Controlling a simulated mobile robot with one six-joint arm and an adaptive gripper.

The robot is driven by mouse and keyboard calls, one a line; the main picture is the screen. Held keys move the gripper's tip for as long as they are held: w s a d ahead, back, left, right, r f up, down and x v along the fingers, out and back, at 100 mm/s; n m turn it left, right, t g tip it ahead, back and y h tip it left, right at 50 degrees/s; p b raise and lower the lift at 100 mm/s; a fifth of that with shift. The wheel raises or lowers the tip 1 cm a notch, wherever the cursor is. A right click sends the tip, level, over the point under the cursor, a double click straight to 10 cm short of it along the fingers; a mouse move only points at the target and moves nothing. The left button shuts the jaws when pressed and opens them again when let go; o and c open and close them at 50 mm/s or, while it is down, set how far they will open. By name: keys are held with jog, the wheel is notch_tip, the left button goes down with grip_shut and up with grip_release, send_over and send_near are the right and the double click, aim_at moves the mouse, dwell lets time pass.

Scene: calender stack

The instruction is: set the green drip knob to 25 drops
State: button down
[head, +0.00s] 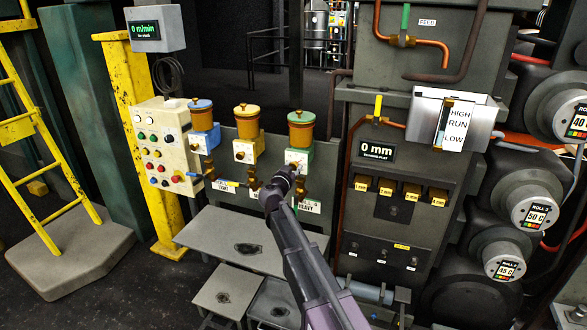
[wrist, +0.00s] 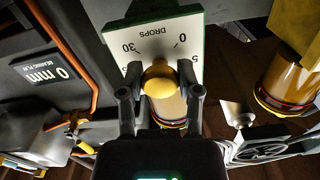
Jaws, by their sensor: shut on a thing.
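The green drip oiler (head: 303,150) is the right one of three, with an amber cup and a green-edged white dial plate. The plate (wrist: 165,42) shows large in the wrist view, upside down, reading DROPS with 0 and 30 visible and other numbers partly hidden. A rounded yellow knob (wrist: 158,76) sticks out from the plate. My gripper (wrist: 160,92) is shut on the knob, one finger on each side. In the head view my gripper (head: 287,172) reaches the dial from below and covers its lower part. I cannot read which number the knob points to.
A blue oiler (head: 201,118) and a yellow oiler (head: 247,122) stand to the left on the same grey panel. Pipe valves run below them. A machine cabinet with a "0 mm" display (head: 377,151) is close on the right. Grey steps (head: 230,235) lie below.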

jog(key=m, duration=0.7)
jog(key=shift+w+a+r, duration=0.1)
dwell(0.5)
jog(key=shift+c, duration=1.5)
grip_release()
jog(key=v, duration=1.2)
